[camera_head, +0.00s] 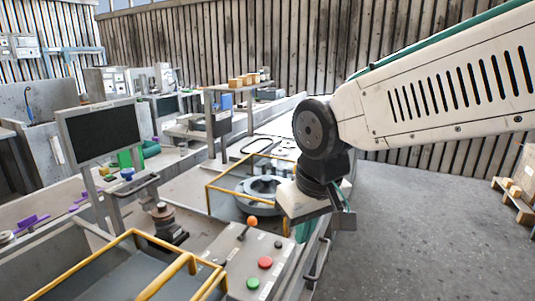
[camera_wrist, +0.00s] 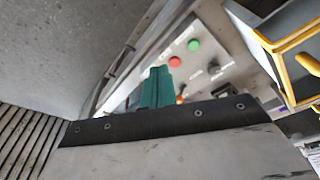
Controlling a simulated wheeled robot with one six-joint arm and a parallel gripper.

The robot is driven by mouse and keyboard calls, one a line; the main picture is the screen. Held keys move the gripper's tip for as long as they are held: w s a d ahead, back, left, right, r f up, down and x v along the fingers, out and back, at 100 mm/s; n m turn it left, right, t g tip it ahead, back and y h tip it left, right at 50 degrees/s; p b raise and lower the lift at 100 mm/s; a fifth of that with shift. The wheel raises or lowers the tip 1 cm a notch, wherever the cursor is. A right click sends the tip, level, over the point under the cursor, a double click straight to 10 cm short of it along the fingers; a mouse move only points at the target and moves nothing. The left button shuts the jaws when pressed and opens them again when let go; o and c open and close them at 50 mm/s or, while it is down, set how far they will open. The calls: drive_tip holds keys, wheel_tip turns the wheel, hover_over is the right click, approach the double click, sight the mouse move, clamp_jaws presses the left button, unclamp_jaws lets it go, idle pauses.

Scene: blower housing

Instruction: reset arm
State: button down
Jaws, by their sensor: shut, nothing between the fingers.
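My arm reaches in from the right in the head view, bent down at the wrist. My gripper (camera_wrist: 157,84) shows teal fingers pressed together in the wrist view, with nothing between them. In the head view the gripper (camera_head: 303,229) hangs below its pale mounting plate, partly hidden by it. It is above and beyond the control panel (camera_head: 235,268), near the right edge of the workstation. The panel also shows past the fingers in the wrist view (camera_wrist: 217,70).
The panel has a red button (camera_head: 265,262), a green button (camera_head: 253,283) and an orange-knobbed lever (camera_head: 252,221). A round grey housing (camera_head: 262,187) sits inside a yellow-edged guard (camera_head: 222,203). A monitor (camera_head: 103,131) stands left. The floor (camera_head: 420,235) at right is largely clear.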

drive_tip(key=s+d+m, duration=0.3)
drive_tip(key=s+d, duration=0.4)
drive_tip(key=d, duration=0.3)
drive_tip(key=s+d+m+g+h, duration=0.1)
drive_tip(key=s+d+m, duration=0.1)
drive_tip(key=s+d, duration=0.6)
drive_tip(key=d, duration=0.2)
drive_tip(key=shift+d+f+m, duration=0.4)
drive_tip(key=shift+s, duration=0.1)
